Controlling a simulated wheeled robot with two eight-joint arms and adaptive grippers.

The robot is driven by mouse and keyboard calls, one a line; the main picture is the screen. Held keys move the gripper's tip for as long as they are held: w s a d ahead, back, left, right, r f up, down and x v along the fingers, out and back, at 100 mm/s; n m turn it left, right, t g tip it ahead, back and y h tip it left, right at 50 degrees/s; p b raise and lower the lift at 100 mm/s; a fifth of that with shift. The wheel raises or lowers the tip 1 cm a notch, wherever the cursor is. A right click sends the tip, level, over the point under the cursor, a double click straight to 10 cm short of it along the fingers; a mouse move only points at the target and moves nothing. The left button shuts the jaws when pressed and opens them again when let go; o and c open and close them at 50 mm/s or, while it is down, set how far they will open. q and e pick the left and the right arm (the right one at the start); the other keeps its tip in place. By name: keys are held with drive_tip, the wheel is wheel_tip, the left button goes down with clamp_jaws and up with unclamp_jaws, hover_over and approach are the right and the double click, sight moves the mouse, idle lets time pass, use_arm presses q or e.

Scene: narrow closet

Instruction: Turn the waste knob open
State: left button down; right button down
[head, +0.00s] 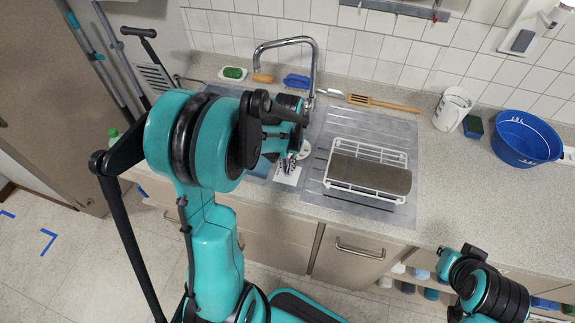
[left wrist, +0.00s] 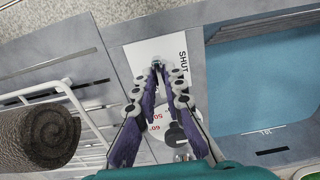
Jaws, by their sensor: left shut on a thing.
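The waste knob is mostly hidden by my left gripper; a grey round part (left wrist: 176,135) shows between the fingers in the left wrist view. A white label (left wrist: 144,55) under it reads "SHUT" and carries degree marks such as 50 and 60; it shows small in the head view (head: 289,174). My left gripper (left wrist: 157,68) has its fingertips drawn together over this label, with the knob between its fingers. In the head view the left gripper (head: 288,163) is at the sink deck, partly covered by my own arm.
A blue-floored basin (left wrist: 268,80) lies right of the label in the left wrist view. A white rack (head: 398,158) with a rolled grey mat (head: 370,174) stands on the drainer. The tap (head: 310,50) rises behind. A blue tub (head: 525,138) sits farther right.

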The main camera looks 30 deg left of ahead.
use_arm(q)
drive_tip(key=c, duration=1.6)
unclamp_jaws()
wheel_tip(320, 180, up, 12)
drive_tip(key=s+d+f+m+t+b, duration=0.2)
drive_tip(key=s+d+t+b, duration=0.2)
drive_tip(key=s+d+t, duration=0.3)
drive_tip(key=s+d, duration=0.3)
drive_tip(key=s, duration=0.1)
drive_tip(key=shift+d+f+m, duration=0.3)
drive_tip(key=shift+d+f, duration=0.05)
drive_tip(key=shift+d, duration=0.05)
